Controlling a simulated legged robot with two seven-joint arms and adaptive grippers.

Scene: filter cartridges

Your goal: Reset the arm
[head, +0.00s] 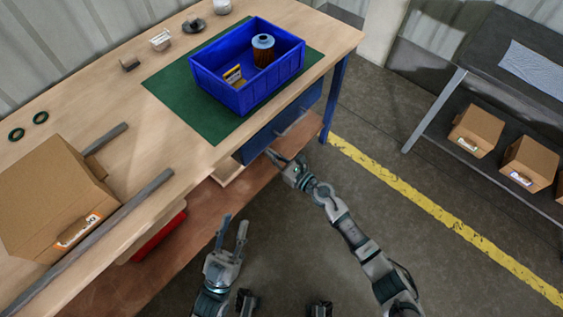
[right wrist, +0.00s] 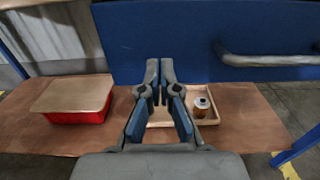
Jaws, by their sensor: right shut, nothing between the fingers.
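My right gripper (head: 275,157) is beside the blue drawer under the workbench, at its lower edge. In the right wrist view its fingers (right wrist: 160,72) are shut with nothing between them, in front of a shallow wooden tray (right wrist: 215,92). My left gripper (head: 233,228) is open and empty, over the floor in front of the bench. On the bench, a blue bin (head: 240,100) stands on a green mat (head: 205,125). It holds a filter cartridge (head: 263,42) with a blue-grey top and a small yellow-and-white item (head: 234,76).
The blue drawer front (right wrist: 210,25) has a grey handle (right wrist: 270,59). The lower shelf (right wrist: 40,135) bears a red box (right wrist: 75,112) and the tray with a small can (right wrist: 203,105). A cardboard box (head: 50,195) stands on the bench. Open floor (head: 400,225) lies right.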

